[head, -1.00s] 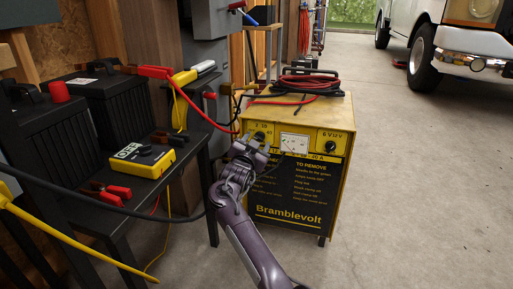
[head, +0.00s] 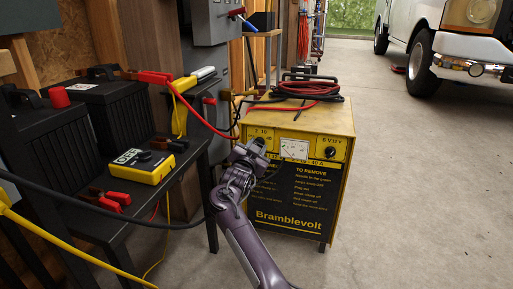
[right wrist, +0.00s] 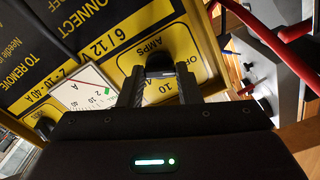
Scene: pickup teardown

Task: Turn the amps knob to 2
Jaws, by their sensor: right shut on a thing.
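The yellow battery charger (head: 343,118) stands on the floor, its control panel facing me. The dark amps knob is at the panel's left; my gripper covers it in the head view. My right gripper (head: 256,148) is at this knob. In the right wrist view the right gripper (right wrist: 160,88) has its fingers on both sides of the amps knob (right wrist: 160,72), shut on it. "AMPS", "OFF" and "10" show around it; the knob's pointer cannot be made out. My left gripper is not in view.
The meter (head: 294,149) and the 6 V/12 V knob (head: 330,154) lie to the right on the panel. Red and black cables (head: 305,90) lie on the charger's top. A black bench (head: 195,165) with batteries and a yellow tester (head: 142,164) stands left.

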